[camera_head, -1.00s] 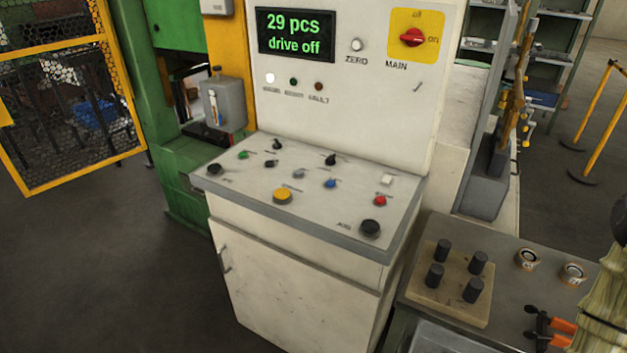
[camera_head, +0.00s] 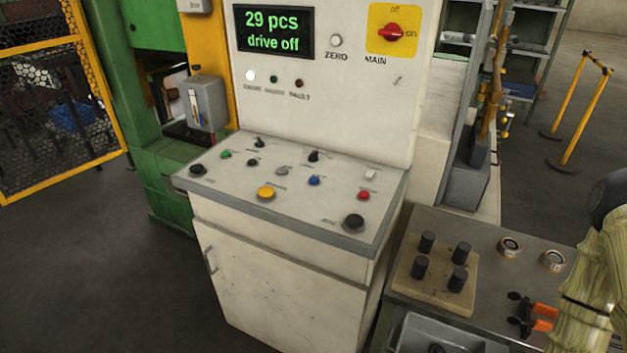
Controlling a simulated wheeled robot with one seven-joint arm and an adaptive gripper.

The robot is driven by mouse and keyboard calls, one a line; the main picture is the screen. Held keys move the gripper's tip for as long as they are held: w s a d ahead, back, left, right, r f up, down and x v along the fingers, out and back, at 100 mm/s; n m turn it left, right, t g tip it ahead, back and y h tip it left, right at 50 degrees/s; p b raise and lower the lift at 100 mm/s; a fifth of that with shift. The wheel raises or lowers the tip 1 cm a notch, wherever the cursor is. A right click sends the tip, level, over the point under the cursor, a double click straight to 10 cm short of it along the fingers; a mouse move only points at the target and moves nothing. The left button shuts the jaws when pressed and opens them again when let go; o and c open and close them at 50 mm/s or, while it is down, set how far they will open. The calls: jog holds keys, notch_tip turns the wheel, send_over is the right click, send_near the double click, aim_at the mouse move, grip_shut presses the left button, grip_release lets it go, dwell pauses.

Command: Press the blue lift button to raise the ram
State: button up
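The small blue lift button (camera_head: 314,180) sits on the sloped white top of the control console (camera_head: 229,197), right of centre. A grey button (camera_head: 282,171) is to its left and a red button (camera_head: 364,195) to its right. A large yellow button (camera_head: 265,193) is nearer the front. Nothing covers or touches the blue button. Part of my arm in a pale yellow sleeve shows at the right edge, well away from the console. My gripper is not in view.
The upright panel (camera_head: 330,95) behind the buttons has a display reading "29 pcs drive off" and a red MAIN switch (camera_head: 391,33). A side bench (camera_head: 490,262) stands right of the console. Clear floor (camera_head: 95,270) lies to the left.

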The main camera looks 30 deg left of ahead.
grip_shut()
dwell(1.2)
